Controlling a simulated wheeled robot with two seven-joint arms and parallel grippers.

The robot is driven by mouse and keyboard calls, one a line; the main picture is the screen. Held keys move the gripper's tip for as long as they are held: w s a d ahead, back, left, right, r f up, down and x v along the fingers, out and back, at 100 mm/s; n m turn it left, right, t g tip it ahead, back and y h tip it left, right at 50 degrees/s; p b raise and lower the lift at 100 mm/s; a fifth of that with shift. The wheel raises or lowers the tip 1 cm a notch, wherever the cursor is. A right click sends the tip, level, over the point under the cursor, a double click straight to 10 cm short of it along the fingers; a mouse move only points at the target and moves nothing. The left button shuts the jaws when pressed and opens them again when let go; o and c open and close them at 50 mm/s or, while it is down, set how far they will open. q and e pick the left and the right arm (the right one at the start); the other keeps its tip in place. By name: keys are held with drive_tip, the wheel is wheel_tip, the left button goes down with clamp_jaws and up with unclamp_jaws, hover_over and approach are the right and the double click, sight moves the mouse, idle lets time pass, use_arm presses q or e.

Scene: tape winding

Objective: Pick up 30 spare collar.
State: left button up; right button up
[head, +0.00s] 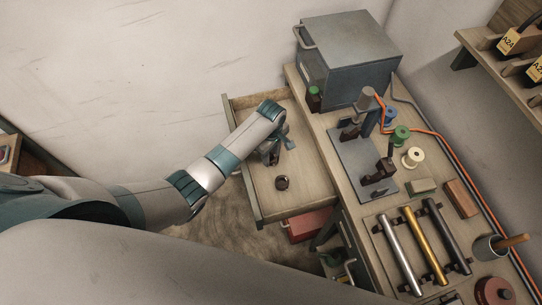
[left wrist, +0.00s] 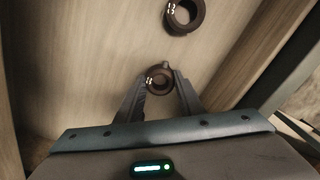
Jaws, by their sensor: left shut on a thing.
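My left gripper (head: 280,148) is over the open wooden drawer, with its fingers pointing down into it. In the left wrist view its fingers (left wrist: 160,84) are closed around a dark brown ring-shaped collar (left wrist: 158,73) with small white marks. I cannot read those marks for certain. In the head view this collar is hidden by the gripper. My right gripper is not in view.
The drawer (head: 257,215) has raised walls close around my left gripper. To its right is the bench with a winding fixture (head: 362,160), spools (head: 413,157) and several rods (head: 428,245). A grey metal box (head: 350,60) stands at the back.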

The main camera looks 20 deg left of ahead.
sight(271, 157)
use_arm(q)
drive_tip(key=shift+r, duration=0.65)
wheel_tip(271, 157, up, 2)
drive_tip(key=shift+r+b, duration=0.15)
drive_tip(key=shift+b, duration=0.35)
drive_tip(key=s+d+r+b, duration=0.1)
drive_tip(key=s+d+r, duration=0.4)
drive_tip(key=s, duration=0.5)
wheel_tip(271, 157, up, 2)
drive_tip(key=shift+d+b, duration=0.3)
